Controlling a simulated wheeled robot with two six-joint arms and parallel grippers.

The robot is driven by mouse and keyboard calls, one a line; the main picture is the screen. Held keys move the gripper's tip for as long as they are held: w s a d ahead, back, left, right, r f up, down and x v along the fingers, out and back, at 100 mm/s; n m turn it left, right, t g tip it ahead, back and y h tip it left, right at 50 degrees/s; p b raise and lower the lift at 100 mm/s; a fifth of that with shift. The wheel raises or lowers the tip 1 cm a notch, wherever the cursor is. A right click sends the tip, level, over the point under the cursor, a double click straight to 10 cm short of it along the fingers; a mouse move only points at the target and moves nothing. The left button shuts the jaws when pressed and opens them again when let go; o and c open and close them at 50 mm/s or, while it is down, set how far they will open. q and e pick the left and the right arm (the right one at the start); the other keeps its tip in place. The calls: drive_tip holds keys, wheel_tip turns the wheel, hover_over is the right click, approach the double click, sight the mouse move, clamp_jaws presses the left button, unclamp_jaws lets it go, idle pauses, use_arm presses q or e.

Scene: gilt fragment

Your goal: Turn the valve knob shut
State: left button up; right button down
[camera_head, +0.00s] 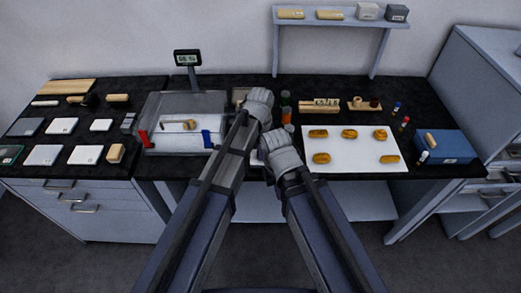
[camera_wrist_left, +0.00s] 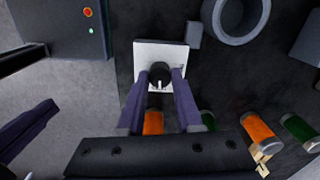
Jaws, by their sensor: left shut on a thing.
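In the left wrist view the valve knob (camera_wrist_left: 159,72) is a round black knob with a white mark, on a square white plate (camera_wrist_left: 147,52). The mark points toward the bottom of that picture. My left gripper (camera_wrist_left: 160,76) has its two purple fingers on either side of the knob, shut on it. In the head view my left gripper (camera_head: 258,101) is over the back middle of the bench, and it hides the knob. My right gripper (camera_head: 280,150) is lower and to the right, near the bench's front edge; its jaws do not show clearly.
Orange-labelled (camera_wrist_left: 258,131) and green (camera_wrist_left: 300,130) vials lie close to the left fingers, with a grey ring (camera_wrist_left: 240,15) beyond. A scale (camera_head: 180,138) stands left of the arms. A white sheet (camera_head: 350,148) with golden pieces and a blue box (camera_head: 450,150) are right.

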use_arm(q)
clamp_jaws()
drive_tip(key=n, duration=1.3)
drive_tip(key=shift+n, duration=2.4)
drive_tip(key=o, duration=1)
unclamp_jaws()
drive_tip(key=shift+c, duration=0.2)
